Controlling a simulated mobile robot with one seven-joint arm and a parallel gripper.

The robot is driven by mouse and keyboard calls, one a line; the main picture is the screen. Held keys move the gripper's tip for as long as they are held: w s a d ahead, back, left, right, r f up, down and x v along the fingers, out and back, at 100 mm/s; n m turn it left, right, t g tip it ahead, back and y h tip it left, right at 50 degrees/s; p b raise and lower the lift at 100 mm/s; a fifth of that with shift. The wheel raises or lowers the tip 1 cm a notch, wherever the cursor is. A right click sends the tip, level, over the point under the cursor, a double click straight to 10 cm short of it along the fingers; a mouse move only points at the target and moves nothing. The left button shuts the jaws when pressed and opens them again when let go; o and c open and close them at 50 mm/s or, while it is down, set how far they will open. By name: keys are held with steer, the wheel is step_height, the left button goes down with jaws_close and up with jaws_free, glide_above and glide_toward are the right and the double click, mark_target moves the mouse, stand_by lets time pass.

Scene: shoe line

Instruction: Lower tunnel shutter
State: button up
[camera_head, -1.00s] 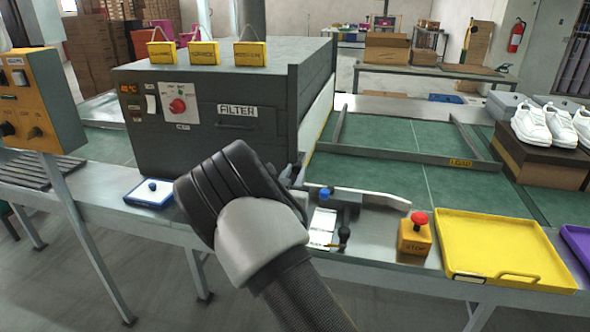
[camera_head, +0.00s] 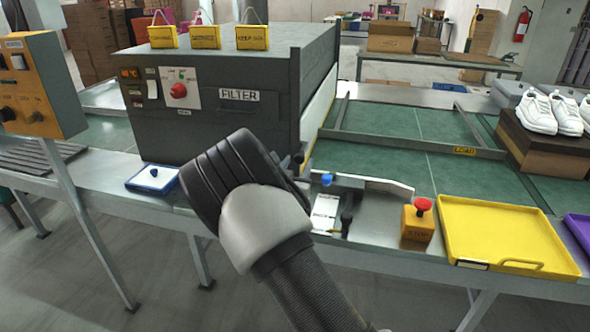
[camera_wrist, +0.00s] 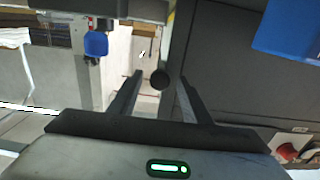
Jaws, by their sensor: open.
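The tunnel (camera_head: 250,125) is a dark grey box labelled FILTER, with a pale shutter-like panel (camera_head: 318,104) on its right side. A yellow edge runs along the panel's lower side. My gripper (camera_head: 296,163) is at the tunnel's near right corner, its fingers mostly hidden behind my wrist. In the wrist view my gripper (camera_wrist: 158,88) is open, with a small round dark knob (camera_wrist: 160,78) showing between the fingertips. The knob also shows at the corner in the head view (camera_head: 299,157). I cannot tell if the fingers touch it.
A blue knob (camera_head: 327,180), a black knob (camera_head: 346,222) and a red stop button (camera_head: 423,205) stand right of my gripper. A yellow tray (camera_head: 500,235) and shoes (camera_head: 540,113) are further right. A metal frame (camera_head: 410,145) lies on the green belt.

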steer(key=p+v, duration=0.2)
steer(key=v, duration=1.5)
steer(key=shift+s, duration=0.2)
steer(key=shift+w, duration=0.1)
